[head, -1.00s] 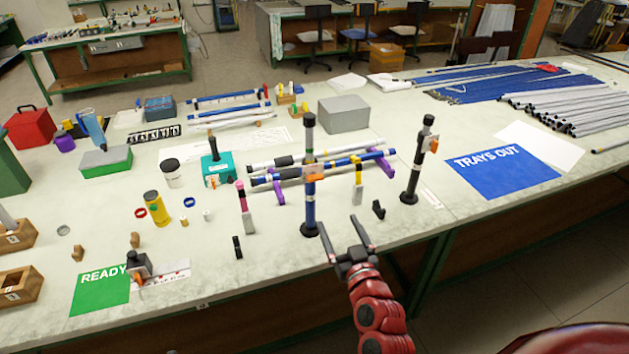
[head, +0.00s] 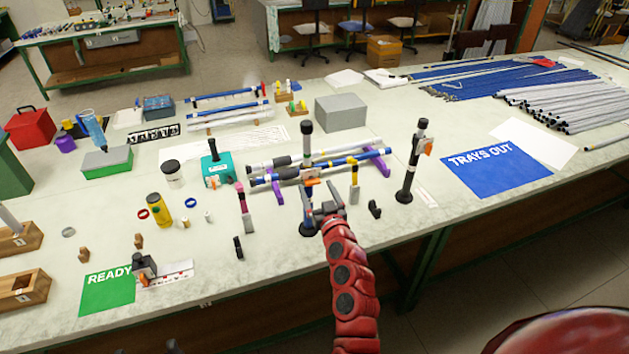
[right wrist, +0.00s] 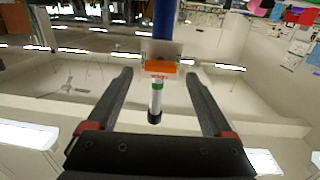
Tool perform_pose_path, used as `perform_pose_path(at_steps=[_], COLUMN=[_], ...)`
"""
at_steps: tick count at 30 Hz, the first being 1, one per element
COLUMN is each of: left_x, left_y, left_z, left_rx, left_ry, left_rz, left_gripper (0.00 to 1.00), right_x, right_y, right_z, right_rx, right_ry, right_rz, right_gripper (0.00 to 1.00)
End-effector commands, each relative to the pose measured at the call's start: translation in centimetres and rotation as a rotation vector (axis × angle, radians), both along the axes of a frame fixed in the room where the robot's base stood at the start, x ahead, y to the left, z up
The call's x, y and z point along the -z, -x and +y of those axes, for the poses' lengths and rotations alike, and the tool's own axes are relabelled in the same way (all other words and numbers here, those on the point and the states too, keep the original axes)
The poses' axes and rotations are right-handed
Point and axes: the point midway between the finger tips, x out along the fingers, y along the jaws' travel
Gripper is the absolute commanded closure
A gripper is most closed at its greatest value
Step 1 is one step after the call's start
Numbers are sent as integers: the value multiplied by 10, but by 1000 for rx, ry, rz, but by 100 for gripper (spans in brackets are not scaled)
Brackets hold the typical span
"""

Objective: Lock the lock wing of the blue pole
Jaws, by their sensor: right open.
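The blue pole (head: 306,200) stands upright on a round black foot at the front of the table. Its upper part is pale with a black top. The orange lock wing (head: 312,181) sits on a grey collar partway up. My right gripper (head: 318,197) is open beside the pole, just below the wing in the head view. In the right wrist view the pole (right wrist: 166,22) appears upside down, and the wing (right wrist: 160,67) lies across it between the open fingertips, with no clear contact. Two dark tips at the head view's bottom edge may be my left gripper (head: 160,345).
A dark pole (head: 409,175) with an orange wing stands to the right. Pink-topped (head: 244,205) and yellow-topped (head: 354,182) posts flank the blue pole. Rods lie on purple rests (head: 277,192) behind. A black clip (head: 375,209) lies to the right. The blue mat (head: 497,172) is clear.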

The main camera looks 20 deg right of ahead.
Motion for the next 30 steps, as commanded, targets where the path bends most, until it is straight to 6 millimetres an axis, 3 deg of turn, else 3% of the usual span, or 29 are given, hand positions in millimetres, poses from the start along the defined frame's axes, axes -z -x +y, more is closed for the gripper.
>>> perform_pose_path(at_steps=[7,18,30], left_x=[-6,-6,-7], left_y=[0,0,0], left_z=[0,0,0], left_rx=[0,0,0], left_ry=[0,0,0], left_rz=[0,0,0], left_gripper=[24,24,24], right_x=[0,1,1], right_y=[-22,-25,-25], right_z=[1,0,0], right_rx=[-3,-1,-1], right_ry=[-1,-2,-2], right_rz=[1,2,1], right_gripper=[15,17,89])
